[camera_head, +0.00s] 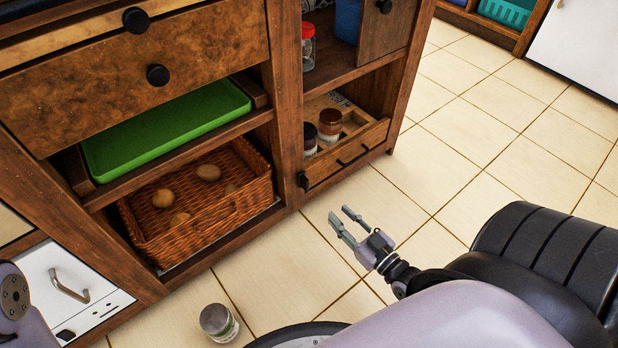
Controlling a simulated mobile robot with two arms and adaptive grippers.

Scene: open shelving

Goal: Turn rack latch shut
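The wooden rack (345,160) sits low in the right bay of the shelving, with two jars in it, one with a brown lid (330,122) and one with a dark lid (310,134). Its front has a thin dark handle (352,156). A small black latch (303,181) is on the upright at the left end of the rack front; it looks roughly upright, but its exact turn is too small to tell. My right gripper (340,214) is open and empty over the floor, in front of the latch and apart from it. My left gripper is out of view.
A wicker basket (207,222) and a green tray (165,130) fill the left bay. A can (218,322) stands on the floor near the shelving. The tiled floor (440,150) to the right is clear.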

